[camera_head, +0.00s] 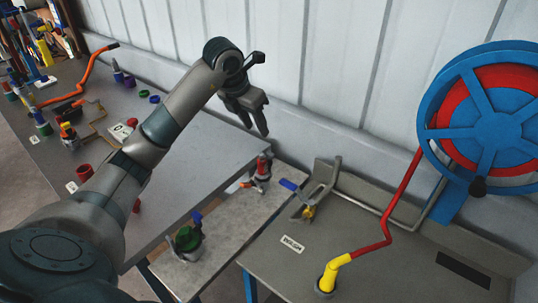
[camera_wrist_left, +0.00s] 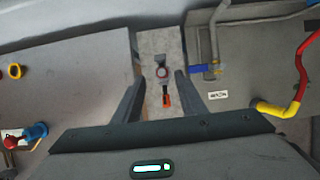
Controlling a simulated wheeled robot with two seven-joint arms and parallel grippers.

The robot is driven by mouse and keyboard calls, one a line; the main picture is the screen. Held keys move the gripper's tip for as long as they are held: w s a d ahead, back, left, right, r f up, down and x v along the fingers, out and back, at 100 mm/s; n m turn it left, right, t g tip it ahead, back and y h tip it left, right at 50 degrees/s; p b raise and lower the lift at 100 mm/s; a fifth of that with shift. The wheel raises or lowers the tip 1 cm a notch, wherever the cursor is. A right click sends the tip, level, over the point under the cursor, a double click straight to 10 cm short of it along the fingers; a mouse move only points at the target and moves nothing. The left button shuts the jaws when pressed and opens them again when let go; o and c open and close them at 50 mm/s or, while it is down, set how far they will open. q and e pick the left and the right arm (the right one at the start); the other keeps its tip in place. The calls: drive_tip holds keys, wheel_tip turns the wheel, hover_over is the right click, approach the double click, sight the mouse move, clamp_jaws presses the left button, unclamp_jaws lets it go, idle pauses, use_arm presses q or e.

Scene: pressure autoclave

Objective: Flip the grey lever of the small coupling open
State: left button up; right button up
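The small coupling (camera_head: 262,170), red and grey with an orange-red handle, stands on the narrow low bench between the two larger tables. In the left wrist view the coupling (camera_wrist_left: 162,73) shows between my fingers, with a dark grey piece at its far end and an orange handle on the near side. I cannot tell for sure which part is the grey lever or how it is set. My left gripper (camera_head: 255,125) is open and empty, pointing down above and behind the coupling, apart from it. My right gripper is not in view.
A green fitting with a blue lever (camera_head: 188,239) stands on the same bench, nearer. To the right are a blue-handled bracket (camera_head: 309,198), a red and yellow pipe (camera_head: 386,222) and a blue wheel (camera_head: 495,125). The left table (camera_head: 190,165) holds several fittings. The wall is close behind.

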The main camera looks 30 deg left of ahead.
sight(269, 154)
use_arm(q)
drive_tip(key=p+x, duration=0.5)
drive_tip(key=x, duration=1)
drive_tip(key=shift+f, duration=0.15)
drive_tip(key=shift+x, duration=0.8)
clamp_jaws()
